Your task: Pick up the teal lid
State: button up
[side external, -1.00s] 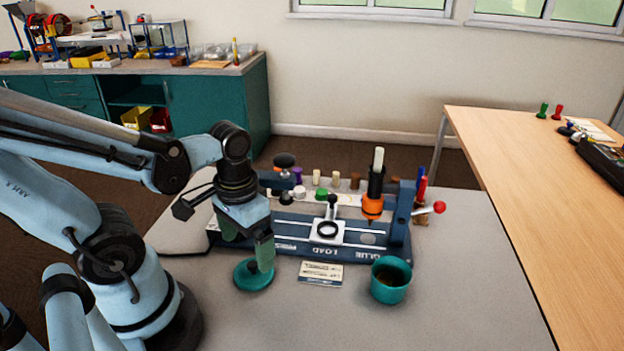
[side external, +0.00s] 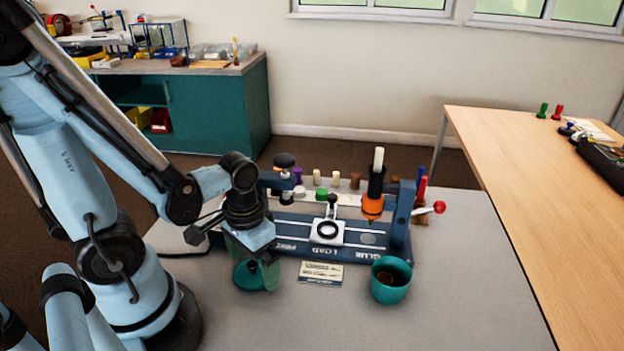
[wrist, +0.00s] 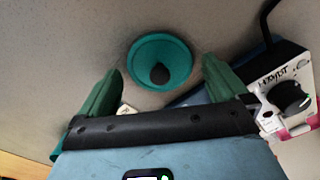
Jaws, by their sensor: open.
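The teal lid (side external: 247,281) lies on the grey table at the front left of the blue fixture. In the wrist view the lid (wrist: 160,48) is a round teal disc with a dark knob at its middle. My gripper (side external: 253,268) is open above the lid, partly hiding it in the side view. In the wrist view its green fingers (wrist: 161,66) stand apart to the left and right of the lid, and nothing is held between them. I cannot tell the exact height of the fingertips above the table.
A teal cup (side external: 391,281) with dark contents stands to the right. A small printed card (side external: 320,273) lies between lid and cup. The blue fixture (side external: 300,236), with an orange-and-black tool (side external: 373,200), is close behind. The table front is clear.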

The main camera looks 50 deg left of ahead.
jog(key=shift+f, duration=0.2)
jog(key=shift+c, duration=0.2)
jog(key=c, duration=0.8)
jog(key=shift+c, duration=0.2)
jog(key=shift+r, duration=0.15)
